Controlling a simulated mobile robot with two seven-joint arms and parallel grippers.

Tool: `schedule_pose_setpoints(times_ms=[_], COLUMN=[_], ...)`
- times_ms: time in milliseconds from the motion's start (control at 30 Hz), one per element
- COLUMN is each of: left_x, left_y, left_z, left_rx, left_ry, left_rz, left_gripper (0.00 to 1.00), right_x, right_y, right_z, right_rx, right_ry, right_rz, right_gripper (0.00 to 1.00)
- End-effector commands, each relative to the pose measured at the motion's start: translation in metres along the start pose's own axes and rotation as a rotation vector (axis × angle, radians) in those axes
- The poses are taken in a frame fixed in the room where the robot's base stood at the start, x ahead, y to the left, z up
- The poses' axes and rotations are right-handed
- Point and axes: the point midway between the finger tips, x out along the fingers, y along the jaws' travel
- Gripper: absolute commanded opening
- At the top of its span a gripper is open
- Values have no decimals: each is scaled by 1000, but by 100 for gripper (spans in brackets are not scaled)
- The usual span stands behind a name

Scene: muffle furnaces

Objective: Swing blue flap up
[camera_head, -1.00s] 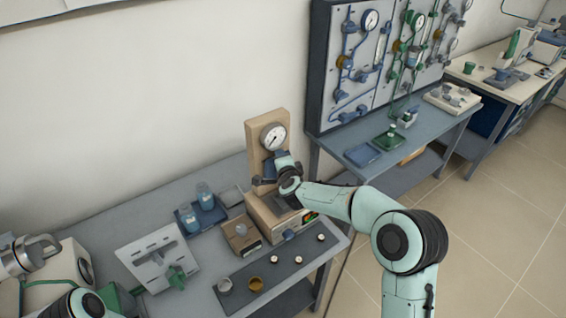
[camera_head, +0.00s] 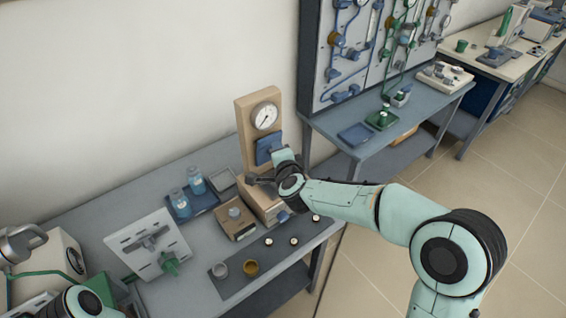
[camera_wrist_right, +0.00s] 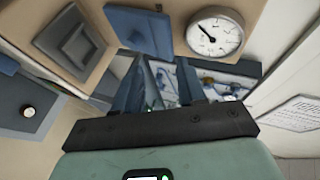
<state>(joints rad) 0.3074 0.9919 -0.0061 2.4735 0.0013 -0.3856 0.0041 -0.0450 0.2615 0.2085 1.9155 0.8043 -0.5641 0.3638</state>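The blue flap (camera_head: 268,149) is on the tan post below the round gauge (camera_head: 264,116). It looks roughly upright against the post. In the wrist view the blue flap (camera_wrist_right: 143,29) shows between the gauge (camera_wrist_right: 215,35) and a grey square recess. My right gripper (camera_head: 262,180) is just below and in front of the flap, over the tan base. In the wrist view its fingers (camera_wrist_right: 163,80) are apart with nothing between them. The flap is beyond the fingertips, and contact is not visible. Of my left arm only part shows at the lower left; its gripper is not visible.
A tan box (camera_head: 235,222) and a blue tray (camera_head: 193,205) with bottles stand left of the post. A dark mat (camera_head: 232,275) with small cups lies in front. A white angled panel (camera_head: 147,243) is farther left. A second bench (camera_head: 400,125) is at the right.

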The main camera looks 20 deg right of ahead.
Motion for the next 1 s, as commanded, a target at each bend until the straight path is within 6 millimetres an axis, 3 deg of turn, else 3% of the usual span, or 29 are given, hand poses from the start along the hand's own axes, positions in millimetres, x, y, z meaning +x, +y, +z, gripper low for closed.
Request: schedule_pose_setpoints(times_ms=[100, 300, 1000], left_x=[3, 4, 4], left_y=[-2, -2, -2], left_z=[1, 1, 1], left_rx=[-1, -1, 0], left_ry=[-2, -2, -2], left_rz=[-1, -1, -1], left_gripper=[43, 43, 43], right_x=[-23, -43, -46], right_y=[-1, -2, -3], right_z=[-2, -2, -3], right_rx=[0, 1, 1], right_ry=[3, 4, 6], right_rz=[-5, -6, -6], right_gripper=[40, 40, 40])
